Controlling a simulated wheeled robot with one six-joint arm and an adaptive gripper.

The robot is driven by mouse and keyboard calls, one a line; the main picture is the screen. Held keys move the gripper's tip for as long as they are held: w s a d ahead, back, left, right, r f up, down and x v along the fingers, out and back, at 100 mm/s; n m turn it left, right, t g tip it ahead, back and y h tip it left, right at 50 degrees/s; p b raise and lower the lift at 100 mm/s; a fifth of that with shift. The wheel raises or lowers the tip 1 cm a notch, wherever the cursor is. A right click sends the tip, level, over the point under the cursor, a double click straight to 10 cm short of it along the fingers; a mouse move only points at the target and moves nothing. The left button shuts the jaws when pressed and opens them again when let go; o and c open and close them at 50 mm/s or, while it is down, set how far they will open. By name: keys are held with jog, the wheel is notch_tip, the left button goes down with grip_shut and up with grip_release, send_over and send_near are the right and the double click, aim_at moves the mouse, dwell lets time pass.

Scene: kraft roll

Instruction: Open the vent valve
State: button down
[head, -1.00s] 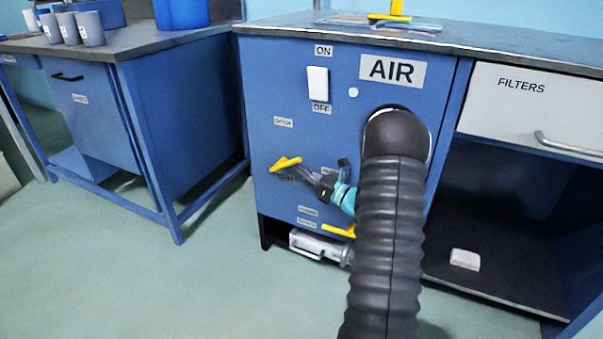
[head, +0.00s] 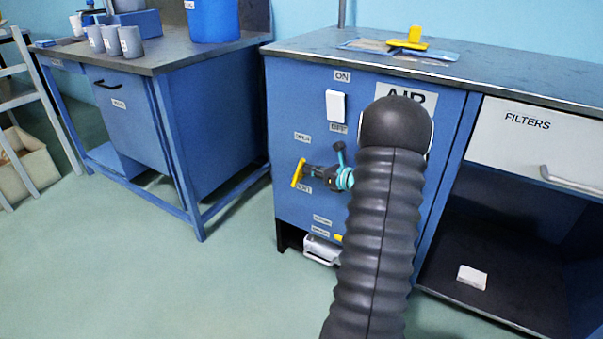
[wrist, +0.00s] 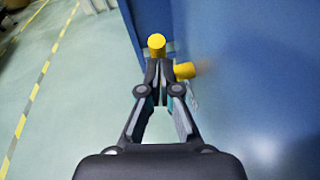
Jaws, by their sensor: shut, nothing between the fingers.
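The cabinet's blue front panel has a yellow lever handle (head: 298,173) on its left side, now steeply tilted, close to vertical. A small label that seems to read VENT (head: 303,189) is just below it. My gripper (head: 311,171) is shut and empty, its tips right beside the handle's right side; I cannot tell whether they touch. In the wrist view, my shut gripper (wrist: 159,68) has a yellow end (wrist: 157,43) just beyond its tips and another yellow piece (wrist: 185,71) close to their right. My arm hides part of the panel.
Another yellow handle (head: 339,238) shows low on the panel, partly hidden. A FILTERS drawer (head: 530,135) is at right. A bench with grey cups (head: 130,42) stands left. Floor before the panel is clear.

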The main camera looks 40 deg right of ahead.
jog(key=shift+w+a+r, duration=0.5)
jog(key=shift+w+r, duration=0.25)
jog(key=shift+w, duration=0.15)
jog(key=shift+w+a+r, duration=0.1)
jog(key=shift+w+r, duration=0.05)
send_near(303, 163)
notch_tip(303, 163, up, 4)
jog(key=s, duration=0.2)
jog(key=shift+s, duration=0.15)
dwell(0.8)
